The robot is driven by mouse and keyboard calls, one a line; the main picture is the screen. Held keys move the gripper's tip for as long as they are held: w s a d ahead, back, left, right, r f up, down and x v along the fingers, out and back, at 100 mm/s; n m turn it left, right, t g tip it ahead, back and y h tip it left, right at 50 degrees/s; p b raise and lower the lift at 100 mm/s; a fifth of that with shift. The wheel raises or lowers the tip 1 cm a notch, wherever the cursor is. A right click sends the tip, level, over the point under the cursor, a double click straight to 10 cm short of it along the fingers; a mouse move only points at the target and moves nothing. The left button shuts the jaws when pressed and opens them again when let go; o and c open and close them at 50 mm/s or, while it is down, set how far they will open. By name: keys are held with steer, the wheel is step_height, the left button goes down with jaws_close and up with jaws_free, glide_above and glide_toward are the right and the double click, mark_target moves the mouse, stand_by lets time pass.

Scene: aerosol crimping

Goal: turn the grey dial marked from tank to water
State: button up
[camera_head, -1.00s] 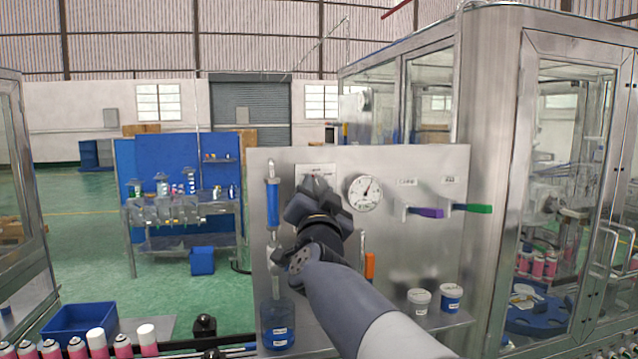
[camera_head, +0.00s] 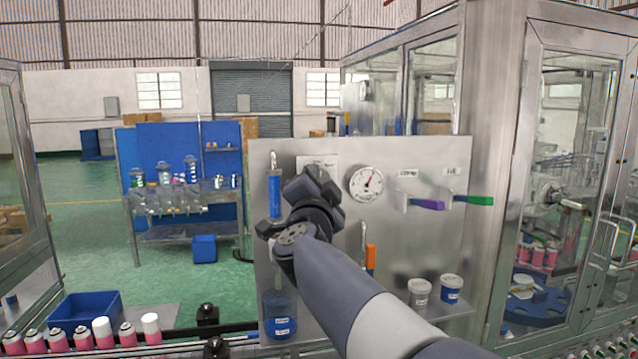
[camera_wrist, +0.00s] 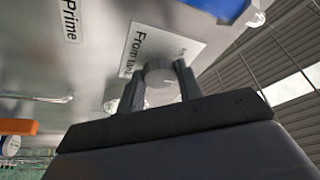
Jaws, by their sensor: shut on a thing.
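The grey dial (camera_wrist: 160,84) sits on the steel panel (camera_wrist: 75,70) in the wrist view, in front of a white label plate (camera_wrist: 150,42) that reads "From tank" in part. My gripper (camera_wrist: 160,88) has one finger on each side of the dial and is shut on it. In the head view my gripper (camera_head: 312,185) is at the upper left of the panel and hides the dial. Part of the white plate (camera_head: 316,161) shows above it. The dial's pointer direction cannot be read.
A round gauge (camera_head: 366,183) is just right of my gripper, and a blue cylinder (camera_head: 274,195) is just left. Purple (camera_head: 428,204) and green (camera_head: 480,200) handles stick out further right. Two tubs (camera_head: 451,288) and a blue bottle (camera_head: 279,312) stand below.

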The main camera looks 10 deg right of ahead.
steer(key=o, duration=1)
steer(key=shift+c, duration=0.2)
steer(key=b+v, duration=0.2)
steer(key=v, duration=0.9)
steer(key=shift+b, duration=0.35)
steer(key=shift+w, duration=0.15)
steer(key=p+x, duration=0.3)
steer(key=x, duration=0.8)
